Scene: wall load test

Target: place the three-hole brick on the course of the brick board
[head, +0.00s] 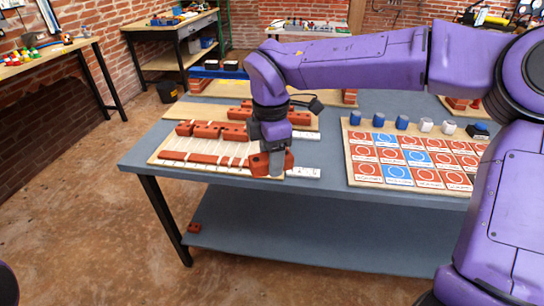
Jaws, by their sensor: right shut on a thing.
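The brick board (163,151) is a pale wooden board on the left part of the grey table. A low course of red bricks (195,158) runs along its front, with thin pale lines behind. My right gripper (273,171) points down at the board's right front end. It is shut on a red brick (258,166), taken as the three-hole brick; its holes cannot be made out. The fingers hide part of it. I cannot tell whether it touches the board. My left gripper is out of view.
Loose red bricks (207,130) stand behind the course. White labels (303,173) lie right of the gripper. A board of red and blue cards (397,172) lies further right, with several small blue and white pieces (402,122) behind it. One red brick (194,227) lies on the lower shelf.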

